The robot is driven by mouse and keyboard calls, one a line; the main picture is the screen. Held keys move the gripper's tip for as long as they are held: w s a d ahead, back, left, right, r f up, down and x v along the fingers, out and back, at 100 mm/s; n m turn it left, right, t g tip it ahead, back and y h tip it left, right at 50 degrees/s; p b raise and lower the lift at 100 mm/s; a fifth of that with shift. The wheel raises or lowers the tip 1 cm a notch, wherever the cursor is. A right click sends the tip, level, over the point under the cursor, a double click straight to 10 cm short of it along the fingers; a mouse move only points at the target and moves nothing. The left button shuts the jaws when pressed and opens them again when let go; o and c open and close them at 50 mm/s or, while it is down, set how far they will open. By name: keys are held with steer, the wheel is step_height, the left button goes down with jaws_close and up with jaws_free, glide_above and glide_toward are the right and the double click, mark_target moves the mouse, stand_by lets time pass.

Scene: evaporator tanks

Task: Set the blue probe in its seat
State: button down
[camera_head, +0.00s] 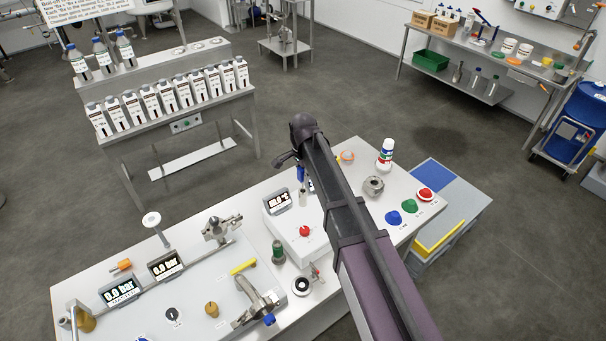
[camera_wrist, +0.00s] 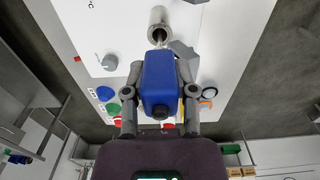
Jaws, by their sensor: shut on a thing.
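The blue probe (camera_wrist: 160,82) is held between the fingers of my gripper (camera_wrist: 157,92) in the wrist view. A thin metal stem shows at its far end, close to the open mouth of an upright-looking metal tube (camera_wrist: 157,16), which looks like the seat. I cannot tell whether the stem tip is inside the tube. In the head view a small part of the blue probe (camera_head: 301,173) shows beside my arm, above a metal tube (camera_head: 303,198) by a white box with a display (camera_head: 277,202). My arm hides most of the gripper there.
The white box has a red knob (camera_head: 305,231). A grey clamp ring (camera_head: 373,186), a white bottle (camera_head: 385,154) and blue, green and red buttons (camera_head: 409,206) are to the right of my arm. Valves and gauges (camera_head: 166,265) fill the bench's left side.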

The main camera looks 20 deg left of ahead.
stand_by(0.4)
steer(key=shift+c, duration=1.7)
jaws_free()
steer(key=shift+r, duration=0.2)
step_height(320, 180, up, 11)
steer(key=p, duration=1.1)
steer(key=shift+f, duration=0.1)
steer(key=shift+w+d+f+b, duration=0.5)
steer(key=shift+f+b, duration=0.1)
steer(key=shift+f, duration=0.1)
steer(key=w+d+f+b, duration=0.4)
steer(key=w+d, duration=0.1)
steer(key=d, duration=0.2)
steer(key=w+d+f+b, duration=0.5)
steer(key=d, duration=0.2)
steer(key=shift+w, duration=0.2)
steer(key=shift+d, duration=0.1)
